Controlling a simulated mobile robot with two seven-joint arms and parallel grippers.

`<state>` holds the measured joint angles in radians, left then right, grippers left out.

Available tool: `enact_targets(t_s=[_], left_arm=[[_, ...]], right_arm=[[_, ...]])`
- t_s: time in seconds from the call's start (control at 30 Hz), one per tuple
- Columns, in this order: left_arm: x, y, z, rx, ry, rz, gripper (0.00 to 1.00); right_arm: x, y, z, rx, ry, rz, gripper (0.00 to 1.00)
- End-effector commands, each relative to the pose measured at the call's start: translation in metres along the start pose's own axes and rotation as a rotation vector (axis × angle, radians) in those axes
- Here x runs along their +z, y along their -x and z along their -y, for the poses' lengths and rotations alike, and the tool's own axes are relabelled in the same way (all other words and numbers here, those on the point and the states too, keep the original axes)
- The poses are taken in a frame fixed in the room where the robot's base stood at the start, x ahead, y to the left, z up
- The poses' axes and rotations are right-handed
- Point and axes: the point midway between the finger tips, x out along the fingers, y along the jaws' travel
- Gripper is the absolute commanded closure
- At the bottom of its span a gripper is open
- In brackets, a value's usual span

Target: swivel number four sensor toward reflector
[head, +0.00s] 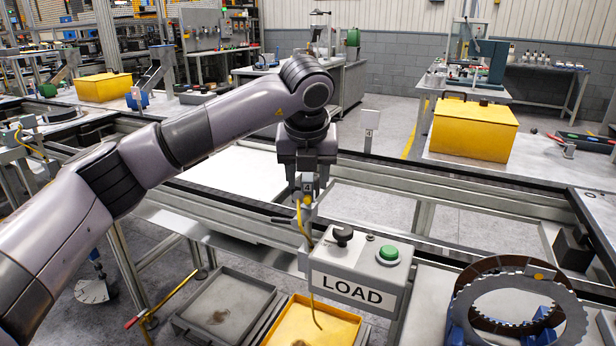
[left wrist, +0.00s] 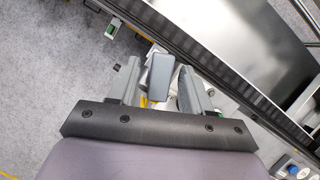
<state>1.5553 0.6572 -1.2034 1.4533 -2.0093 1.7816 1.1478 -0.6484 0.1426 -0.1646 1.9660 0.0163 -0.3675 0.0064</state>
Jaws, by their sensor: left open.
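The number four sensor (head: 308,187), a small block with a "4" label and a yellow cable, stands on the conveyor's near rail. My left gripper (head: 307,172) comes down over it from above, fingers open. In the left wrist view, a grey block (left wrist: 160,76), seemingly the sensor's top, lies between the two open fingers (left wrist: 160,90), with a gap visible on its left; contact on the right is unclear. A white plate marked "4" (head: 370,119) stands by the far rail; whether it carries the reflector is too small to tell. My right gripper is not in view.
A grey LOAD box (head: 345,290) with a green button (head: 388,255) and black knob stands just right of and below the sensor. A yellow tray (head: 285,335) and grey tray (head: 180,322) lie in front. A toothed clutch ring (head: 575,325) is at right.

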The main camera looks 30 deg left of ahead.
Motion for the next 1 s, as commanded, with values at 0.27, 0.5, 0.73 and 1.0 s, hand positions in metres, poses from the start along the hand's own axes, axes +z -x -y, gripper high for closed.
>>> enact_targets(t_s=[0.27, 0.5, 0.73, 1.0], left_arm=[[-0.0002, -0.0084, 0.0, -0.001, -0.001, 0.0, 0.51], [-0.0002, -0.0082, 0.0001, -0.001, -0.001, 0.0, 0.97], [-0.0003, -0.0086, -0.0006, -0.01, -0.023, -0.001, 1.0], [-0.0001, -0.009, -0.0035, -0.097, -0.229, -0.002, 1.0]], right_arm=[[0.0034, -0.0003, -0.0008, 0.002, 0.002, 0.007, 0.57], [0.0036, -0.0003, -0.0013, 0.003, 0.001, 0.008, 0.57], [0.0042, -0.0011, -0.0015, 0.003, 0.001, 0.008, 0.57], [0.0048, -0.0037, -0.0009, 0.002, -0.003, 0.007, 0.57]])
